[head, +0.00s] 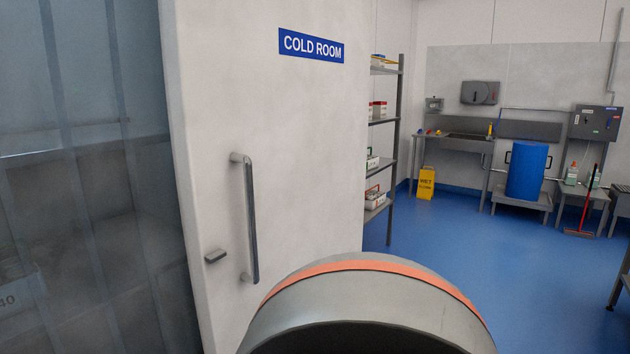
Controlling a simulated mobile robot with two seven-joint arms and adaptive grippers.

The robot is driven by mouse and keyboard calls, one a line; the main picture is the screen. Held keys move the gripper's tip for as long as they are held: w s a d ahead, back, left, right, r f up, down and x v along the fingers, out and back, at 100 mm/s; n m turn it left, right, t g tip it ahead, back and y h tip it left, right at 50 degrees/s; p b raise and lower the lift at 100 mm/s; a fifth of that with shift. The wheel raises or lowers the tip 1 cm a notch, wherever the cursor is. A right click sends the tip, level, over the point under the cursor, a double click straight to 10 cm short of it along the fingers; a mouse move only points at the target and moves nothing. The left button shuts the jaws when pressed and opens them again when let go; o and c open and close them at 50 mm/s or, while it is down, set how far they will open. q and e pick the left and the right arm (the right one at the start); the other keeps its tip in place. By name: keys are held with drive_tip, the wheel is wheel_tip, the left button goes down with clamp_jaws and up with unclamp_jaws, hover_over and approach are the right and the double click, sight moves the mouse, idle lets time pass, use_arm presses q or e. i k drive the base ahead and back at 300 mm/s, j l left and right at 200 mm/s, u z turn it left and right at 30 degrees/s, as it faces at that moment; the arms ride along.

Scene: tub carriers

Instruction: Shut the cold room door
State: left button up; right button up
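The cold room door (300,150) is a large white panel in the left and middle of the head view, with a blue COLD ROOM sign (311,46). A vertical grey bar handle (250,220) is fixed to it, with a small grey catch (215,256) at its lower left. Left of the door's edge is a strip curtain (85,150) of translucent grey strips, with dim shapes behind it. A large rounded grey part of mine with an orange band fills the bottom middle and hides the door's lower right. Neither gripper is in view.
Metal shelving (392,150) with boxes stands just right of the door. A sink bench (455,143), yellow wet-floor sign (426,182), blue drum (527,172) and red-handled squeegee (587,210) are along the back. Open blue floor (480,255) lies at the right.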

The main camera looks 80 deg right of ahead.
sight(269, 100)
drive_tip(key=z, duration=2.5)
drive_tip(key=i+l, duration=0.45)
drive_tip(key=l, duration=0.15)
drive_tip(key=i+l, duration=0.5)
drive_tip(key=l, duration=0.15)
drive_tip(key=i+l, duration=0.45)
drive_tip(key=l, duration=0.15)
drive_tip(key=i+l, duration=0.45)
drive_tip(key=l, duration=0.2)
drive_tip(key=i+l, duration=0.5)
drive_tip(key=l+z, duration=0.05)
drive_tip(key=l, duration=0.1)
